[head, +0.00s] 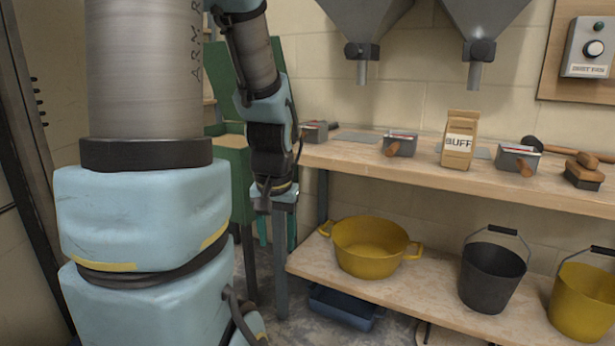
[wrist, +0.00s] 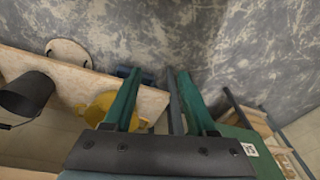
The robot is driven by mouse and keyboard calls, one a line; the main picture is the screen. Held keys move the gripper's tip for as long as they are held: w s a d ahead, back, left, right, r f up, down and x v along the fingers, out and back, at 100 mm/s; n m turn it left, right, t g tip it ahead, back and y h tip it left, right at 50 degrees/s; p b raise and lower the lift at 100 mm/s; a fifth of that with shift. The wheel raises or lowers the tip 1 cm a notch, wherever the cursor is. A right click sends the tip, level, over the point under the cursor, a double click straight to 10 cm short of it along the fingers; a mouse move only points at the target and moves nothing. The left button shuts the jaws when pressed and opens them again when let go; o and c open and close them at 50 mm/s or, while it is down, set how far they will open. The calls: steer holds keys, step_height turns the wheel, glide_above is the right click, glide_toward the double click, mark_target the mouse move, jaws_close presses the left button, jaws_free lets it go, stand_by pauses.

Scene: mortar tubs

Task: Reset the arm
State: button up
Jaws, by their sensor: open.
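My arm reaches up on the left of the head view and hangs down at its far end. My gripper (head: 277,244) points down beside the left end of the workbench (head: 400,173), close to a bench leg. In the wrist view my gripper (wrist: 158,73) has its two green fingers spread apart with nothing held between them. A dark post shows between the fingers, and the grey floor lies below. In the head view the fingers are small and partly hidden.
The lower shelf holds a yellow two-handled tub (head: 370,245), a black bucket (head: 491,274) and a yellow bucket (head: 583,300). A blue tray (head: 343,308) lies under it. A green stand (head: 233,180) is left of my gripper. A paper BUFF bag (head: 459,140) stands on the bench.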

steer(key=s+r+p, duration=0.1)
steer(key=r+p, duration=0.9)
steer(key=s+r+n+p, duration=0.1)
steer(key=s+r+p, duration=0.1)
steer(key=r+p, duration=0.8)
steer(key=shift+s+a+p, duration=0.3)
steer(key=shift+p, duration=0.45)
